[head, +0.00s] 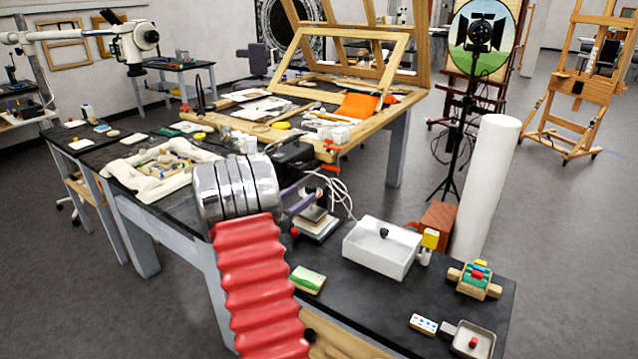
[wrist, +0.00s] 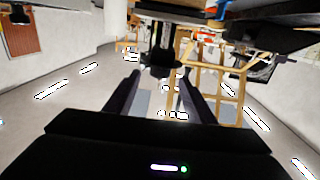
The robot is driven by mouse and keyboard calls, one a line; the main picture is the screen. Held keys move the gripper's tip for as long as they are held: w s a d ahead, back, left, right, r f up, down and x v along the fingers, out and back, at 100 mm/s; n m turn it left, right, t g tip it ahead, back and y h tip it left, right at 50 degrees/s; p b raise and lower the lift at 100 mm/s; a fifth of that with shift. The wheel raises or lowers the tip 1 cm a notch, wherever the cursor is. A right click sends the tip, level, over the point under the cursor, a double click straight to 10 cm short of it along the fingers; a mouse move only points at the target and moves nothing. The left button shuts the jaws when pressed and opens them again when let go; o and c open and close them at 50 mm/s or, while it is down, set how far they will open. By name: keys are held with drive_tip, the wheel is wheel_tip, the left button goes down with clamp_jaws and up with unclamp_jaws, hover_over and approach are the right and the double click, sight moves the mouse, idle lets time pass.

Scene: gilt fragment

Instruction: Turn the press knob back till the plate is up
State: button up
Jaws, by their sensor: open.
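The small press (head: 318,222) stands on the dark bench just right of my red arm, with pale sheets or boards stacked in it. Its dark top is partly hidden by my gripper (head: 306,199), whose purple fingers reach in from the left. In the wrist view, which looks upside down, a black knob-like part (wrist: 162,62) on a dark post appears between the tips of my open gripper (wrist: 160,78). I see gaps on both sides of it; contact cannot be told. The plate's height cannot be made out clearly.
A white tray (head: 380,254) stands right of the press, and a green-and-white block (head: 307,280) lies in front. A toy-like coloured block (head: 475,280) and a small metal dish (head: 473,342) are further right. Pale cables (head: 338,190) loop behind the press.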

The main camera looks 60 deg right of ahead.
sight(319, 188)
drive_tip(key=d, duration=0.3)
drive_tip(key=s+d, duration=0.1)
drive_tip(key=d, duration=0.2)
drive_tip(key=s+d, duration=0.1)
drive_tip(key=d, duration=0.3)
drive_tip(key=shift+d, duration=0.1)
drive_tip(key=shift+c, duration=0.3)
